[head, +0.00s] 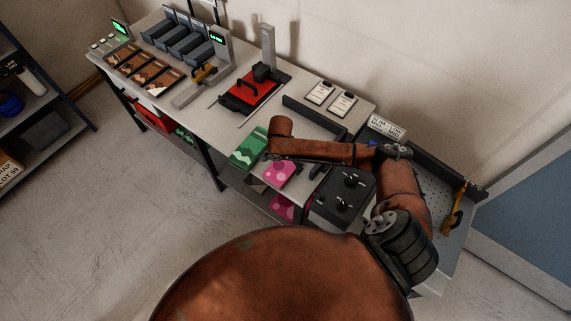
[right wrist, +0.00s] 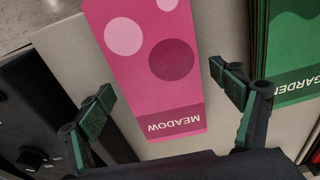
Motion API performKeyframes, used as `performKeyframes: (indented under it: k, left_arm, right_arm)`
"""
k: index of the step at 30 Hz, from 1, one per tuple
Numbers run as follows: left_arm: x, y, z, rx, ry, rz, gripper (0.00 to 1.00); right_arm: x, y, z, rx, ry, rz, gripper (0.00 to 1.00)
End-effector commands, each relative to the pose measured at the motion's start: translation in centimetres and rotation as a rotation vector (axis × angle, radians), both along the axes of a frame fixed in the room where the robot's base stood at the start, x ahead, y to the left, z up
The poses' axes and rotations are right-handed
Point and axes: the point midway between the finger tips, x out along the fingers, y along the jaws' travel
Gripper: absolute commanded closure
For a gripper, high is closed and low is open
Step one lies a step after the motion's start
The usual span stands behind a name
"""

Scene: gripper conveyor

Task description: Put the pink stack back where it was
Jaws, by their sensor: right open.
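The pink stack (head: 279,173) with pale dots lies at the table's front edge in the head view, beside a green stack (head: 247,150). In the right wrist view the pink stack (right wrist: 155,65) reads "MEADOW" and the green stack (right wrist: 295,60) reads "GARDEN". My right gripper (right wrist: 165,105) is open, with one finger on each side of the pink stack's labelled end. I see no finger clearly touching it. In the head view the right gripper is mostly hidden under my arm. My left gripper is not in view.
A black control box (head: 343,196) with knobs stands right of the pink stack. A red press (head: 252,92) stands farther back left, and a dark bracket (head: 313,116) lies behind. More pink material (head: 282,208) shows below the tabletop. Two white cards (head: 331,97) lie at the back.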

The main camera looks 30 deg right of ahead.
Motion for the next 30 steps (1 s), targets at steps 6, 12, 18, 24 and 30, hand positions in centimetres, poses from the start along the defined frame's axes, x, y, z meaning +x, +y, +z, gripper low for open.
performKeyframes:
  k: [6,12,18,24,30]
  left_arm:
    - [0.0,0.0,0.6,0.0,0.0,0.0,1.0]
    - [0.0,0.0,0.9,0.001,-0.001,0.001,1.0]
    - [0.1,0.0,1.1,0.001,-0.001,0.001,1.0]
    - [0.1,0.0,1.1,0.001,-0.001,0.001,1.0]
    - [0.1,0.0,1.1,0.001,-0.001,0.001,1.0]
  right_arm:
    - [-0.1,0.4,4.5,0.001,-0.004,0.001,0.14]
    - [-0.3,0.8,8.4,0.0,-0.003,-0.001,0.14]
    - [-0.4,1.1,10.7,0.0,-0.001,-0.001,0.14]
    - [-0.4,1.1,11.3,0.0,0.0,-0.001,0.14]
    - [-0.4,1.1,11.2,0.0,0.0,-0.001,0.14]
